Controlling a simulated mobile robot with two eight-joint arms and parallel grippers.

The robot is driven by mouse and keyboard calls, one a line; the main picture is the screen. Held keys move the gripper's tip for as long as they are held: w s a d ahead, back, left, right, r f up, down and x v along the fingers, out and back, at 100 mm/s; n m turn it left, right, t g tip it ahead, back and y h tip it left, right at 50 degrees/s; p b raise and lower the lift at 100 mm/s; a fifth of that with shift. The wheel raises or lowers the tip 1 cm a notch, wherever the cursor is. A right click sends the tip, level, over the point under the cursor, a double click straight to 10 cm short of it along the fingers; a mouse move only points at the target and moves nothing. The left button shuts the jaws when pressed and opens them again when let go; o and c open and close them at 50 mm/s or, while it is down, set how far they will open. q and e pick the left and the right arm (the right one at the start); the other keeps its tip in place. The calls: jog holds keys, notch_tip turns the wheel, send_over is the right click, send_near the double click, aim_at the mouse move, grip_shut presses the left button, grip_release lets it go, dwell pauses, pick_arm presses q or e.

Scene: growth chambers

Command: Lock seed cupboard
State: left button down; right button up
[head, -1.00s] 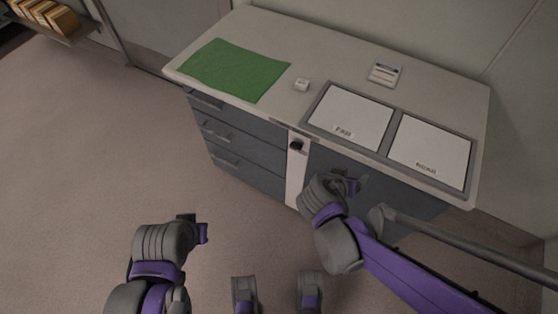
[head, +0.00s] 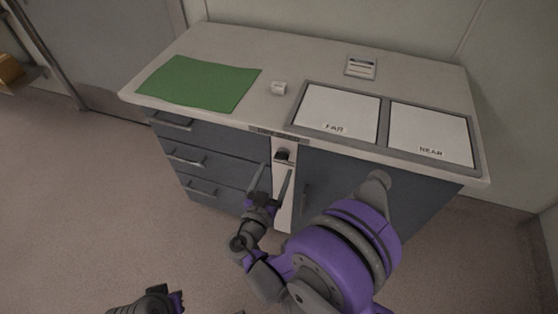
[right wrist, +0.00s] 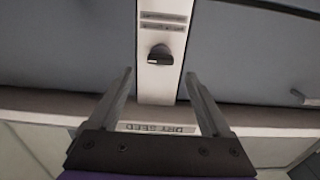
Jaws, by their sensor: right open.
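The seed cupboard is the grey-blue front (head: 335,185) under the right part of the bench, with a vertical handle (head: 304,199). A dark lock knob (head: 282,155) sits on the white upright panel left of its door; the knob also shows in the right wrist view (right wrist: 160,55). My right gripper (head: 271,172) is open and empty, its two fingers pointing at the panel just below the knob. In the right wrist view the fingers (right wrist: 161,78) stand either side of the panel, apart from the knob. My left gripper (head: 178,298) is low at the bottom edge, only partly shown.
The bench top (head: 235,50) holds a green mat (head: 200,82), a small white block (head: 279,88), a label card (head: 361,67) and a tray frame (head: 384,122) with FAR and NEAR panels. Drawers (head: 205,160) lie left of the knob. The floor at left is clear.

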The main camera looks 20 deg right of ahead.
aim_at(280, 158)
jog(key=x, duration=0.5)
jog(key=shift+w+d, duration=0.1)
jog(key=shift+w, duration=0.05)
grip_shut()
